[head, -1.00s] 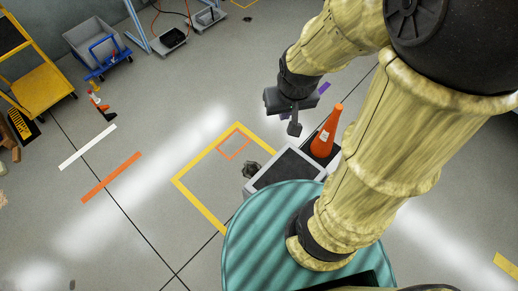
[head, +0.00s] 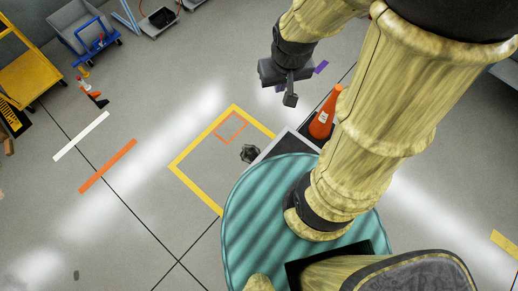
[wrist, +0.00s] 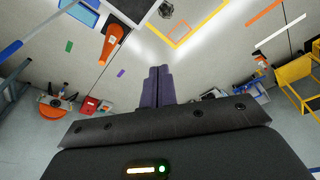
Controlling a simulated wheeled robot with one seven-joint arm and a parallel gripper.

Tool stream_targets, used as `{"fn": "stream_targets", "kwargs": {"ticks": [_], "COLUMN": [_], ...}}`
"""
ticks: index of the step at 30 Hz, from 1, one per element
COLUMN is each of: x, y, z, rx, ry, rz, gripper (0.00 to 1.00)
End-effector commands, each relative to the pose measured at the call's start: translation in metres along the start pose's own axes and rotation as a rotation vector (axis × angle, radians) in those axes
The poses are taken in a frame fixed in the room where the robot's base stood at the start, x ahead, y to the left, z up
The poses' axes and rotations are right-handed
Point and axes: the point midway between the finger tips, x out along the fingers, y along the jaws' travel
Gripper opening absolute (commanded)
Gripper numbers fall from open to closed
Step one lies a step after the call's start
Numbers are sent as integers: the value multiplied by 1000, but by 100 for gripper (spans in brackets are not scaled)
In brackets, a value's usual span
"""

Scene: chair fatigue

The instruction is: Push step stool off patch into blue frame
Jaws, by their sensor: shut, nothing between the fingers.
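My gripper (head: 290,98) is shut and empty, held above the floor; its closed fingers (wrist: 157,72) point away from the camera in the wrist view. I cannot pick out a step stool with certainty. A yellow raised platform (head: 30,78) stands at the far left in the head view, and yellow framework (wrist: 297,72) shows at the right in the wrist view, well apart from my gripper. A blue-edged quadrilateral (wrist: 80,12) at the wrist view's top left may be the blue frame; it is cut off. Which floor marking is the patch is unclear.
An orange cone (head: 326,115) stands beside a grey-edged dark surface (head: 284,142). A dark lump (head: 250,153) lies inside a yellow floor outline (head: 195,191). Orange (head: 108,166) and white (head: 82,136) floor strips lie left. A grey-and-blue cart (head: 85,35) stands behind. The left-centre floor is open.

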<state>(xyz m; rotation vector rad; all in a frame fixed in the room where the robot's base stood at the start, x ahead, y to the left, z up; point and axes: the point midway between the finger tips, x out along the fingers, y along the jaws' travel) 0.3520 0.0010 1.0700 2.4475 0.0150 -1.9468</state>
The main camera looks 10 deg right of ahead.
Motion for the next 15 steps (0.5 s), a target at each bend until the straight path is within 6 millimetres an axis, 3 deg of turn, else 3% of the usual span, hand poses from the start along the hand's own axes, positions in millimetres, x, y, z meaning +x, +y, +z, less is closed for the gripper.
{"fn": "stream_targets", "kwargs": {"ticks": [1, 15], "x": [17, 152], "y": [-1, -9], "z": [1, -14], "rx": [-11, -174], "ry": [-7, -70], "rz": [0, 3], "gripper": [0, 0]}}
